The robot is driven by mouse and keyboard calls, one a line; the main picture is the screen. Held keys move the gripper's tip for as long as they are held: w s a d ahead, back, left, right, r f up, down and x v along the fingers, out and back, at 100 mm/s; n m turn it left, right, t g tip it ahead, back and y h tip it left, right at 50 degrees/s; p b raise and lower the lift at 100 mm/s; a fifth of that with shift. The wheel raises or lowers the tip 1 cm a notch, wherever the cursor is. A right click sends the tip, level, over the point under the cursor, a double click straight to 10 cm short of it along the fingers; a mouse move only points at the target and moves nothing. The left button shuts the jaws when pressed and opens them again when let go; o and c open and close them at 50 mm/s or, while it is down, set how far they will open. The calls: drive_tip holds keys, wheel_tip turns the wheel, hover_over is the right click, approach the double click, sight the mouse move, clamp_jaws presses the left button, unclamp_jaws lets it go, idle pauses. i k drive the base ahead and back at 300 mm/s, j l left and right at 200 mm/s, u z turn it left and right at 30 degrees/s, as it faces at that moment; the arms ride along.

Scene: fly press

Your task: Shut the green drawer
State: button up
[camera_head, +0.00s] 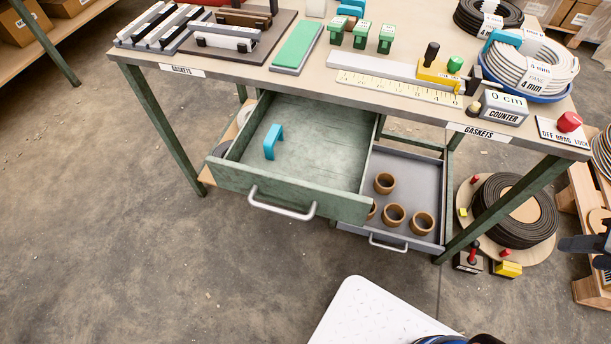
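The green drawer (335,206) is pulled well out from under the left part of the workbench. Its front panel has a pale metal bar handle (281,204). A blue handle-shaped piece (272,141) stands inside, towards the left; the rest of the visible drawer floor is bare. A dark part that appears to be my gripper (582,243) shows at the right edge, cut off by the frame. It is far to the right of the green drawer and not touching it. Its finger opening is not clear.
A grey drawer (412,166) beside it is also open, holding several brown rings. The workbench (330,60) carries tools and cable coils. A reel (515,211) lies on the floor at right. The floor before the green drawer is clear at left.

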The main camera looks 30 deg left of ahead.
sight(320, 167)
drive_tip(key=k+u, duration=0.1)
drive_tip(key=u, duration=0.4)
drive_tip(key=k+u, duration=0.1)
drive_tip(key=u, duration=0.4)
drive_tip(key=k+u, duration=0.1)
drive_tip(key=u, duration=0.4)
drive_tip(key=k+l+z, duration=0.15)
drive_tip(key=l+z, duration=0.15)
drive_tip(key=l, duration=0.1)
